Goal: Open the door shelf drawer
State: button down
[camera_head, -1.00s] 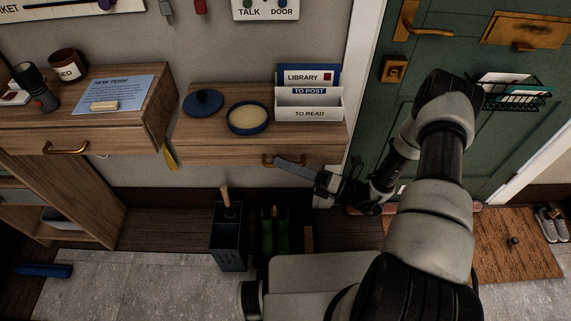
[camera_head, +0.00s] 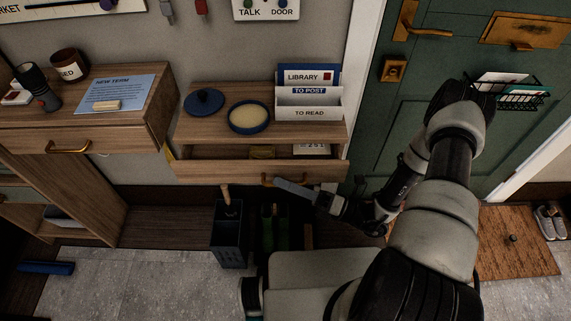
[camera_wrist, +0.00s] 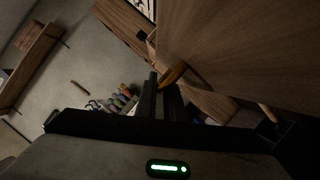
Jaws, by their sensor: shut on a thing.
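The door shelf (camera_head: 186,130) is a small wooden wall shelf left of the green door. My gripper (camera_head: 282,184) is at this handle, reaching in from the right. In the wrist view the fingers (camera_wrist: 160,88) are closed at the brass handle (camera_wrist: 174,73); they hide part of it.
A blue dish (camera_head: 248,117), its lid (camera_head: 204,102) and a letter rack (camera_head: 309,113) stand on the shelf top. A dark bin (camera_head: 229,245) stands on the floor below. A wooden cabinet (camera_head: 150,125) is to the left; the green door (camera_head: 395,130) is to the right.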

jog(key=s, duration=0.7)
jog(key=c, duration=2.2)
grip_release()
jog(key=shift+o, duration=0.2)
jog(key=v, duration=1.7)
jog(key=shift+s, duration=0.15)
jog(key=shift+d, duration=0.15)
